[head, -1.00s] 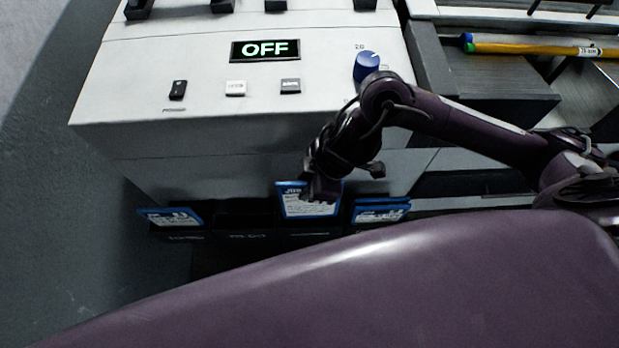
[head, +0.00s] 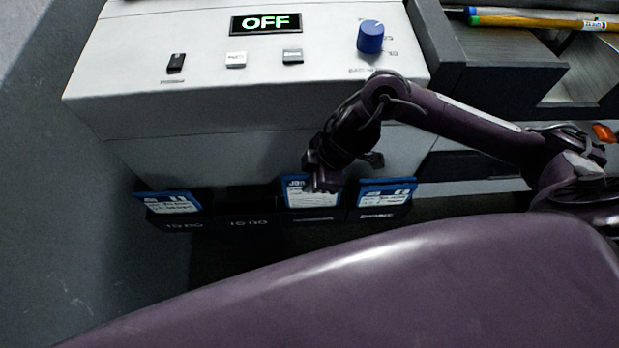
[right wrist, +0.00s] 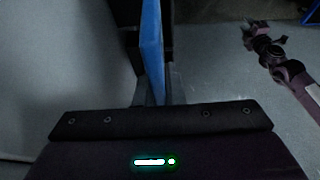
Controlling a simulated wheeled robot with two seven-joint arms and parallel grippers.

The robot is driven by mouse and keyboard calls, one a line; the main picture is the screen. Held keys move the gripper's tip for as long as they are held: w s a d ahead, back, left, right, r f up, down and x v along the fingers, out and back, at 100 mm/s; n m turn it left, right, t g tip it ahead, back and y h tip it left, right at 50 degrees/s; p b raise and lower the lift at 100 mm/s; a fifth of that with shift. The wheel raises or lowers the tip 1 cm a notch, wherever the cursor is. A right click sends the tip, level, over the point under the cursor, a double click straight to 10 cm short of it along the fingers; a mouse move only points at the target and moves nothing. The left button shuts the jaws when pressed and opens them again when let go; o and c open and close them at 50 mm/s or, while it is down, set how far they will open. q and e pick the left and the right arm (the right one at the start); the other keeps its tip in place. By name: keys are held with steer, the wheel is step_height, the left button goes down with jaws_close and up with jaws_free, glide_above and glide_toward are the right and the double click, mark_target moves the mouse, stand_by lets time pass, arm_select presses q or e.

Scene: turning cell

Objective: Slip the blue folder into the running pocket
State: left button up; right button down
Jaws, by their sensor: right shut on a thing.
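The blue folder (head: 296,186), a white sheet on its face, is upright in my right gripper (head: 324,182), which is shut on it. In the right wrist view its blue edge (right wrist: 152,40) stands between the fingers (right wrist: 151,94). The folder is at the third pocket (head: 313,220) from the left in a dark rack below the machine's front. Its lower edge meets the pocket's front wall; I cannot tell how deep it sits. The second pocket (head: 247,222) looks empty. My left gripper is not identifiable in the head view.
Other blue folders stand in the leftmost pocket (head: 170,202) and the rightmost pocket (head: 384,192). The machine panel (head: 190,85) above has a lit OFF display (head: 265,24) and a blue knob (head: 371,37). Open floor (head: 60,240) lies left.

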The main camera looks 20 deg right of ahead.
steer(key=shift+f+b, duration=0.7)
steer(key=shift+f, duration=0.85)
steer(key=c, duration=1)
jaws_free()
steer(key=shift+o, duration=0.2)
step_height(320, 180, up, 10)
steer(key=p, duration=1.1)
steer(key=shift+r, duration=0.1)
